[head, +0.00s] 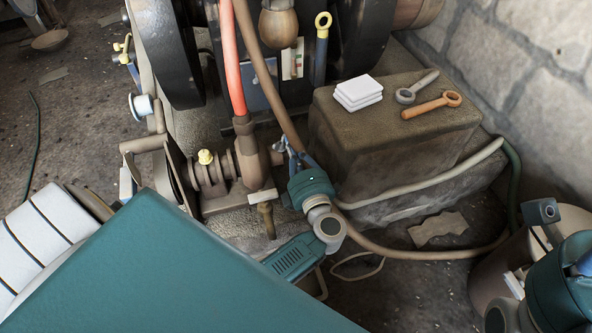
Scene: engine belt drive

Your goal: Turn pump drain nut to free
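The pump (210,178) is a rusty brown flanged body at the middle left, with a yellow cap (205,157) on top. A brass fitting (267,218) hangs below its right end; I cannot tell for sure whether this is the drain nut. My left gripper (285,152) is small in view, beside the pipe elbow at the pump's right end and above the brass fitting. Its fingers point up and away, partly lost against the hose and machine. I cannot tell whether they touch anything.
A stone block (390,140) on the right carries white pads (359,93), a grey wrench (417,88) and an orange wrench (432,105). A brown hose (262,80) and a red hose (232,60) run down to the pump area. A stone wall (540,60) stands behind.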

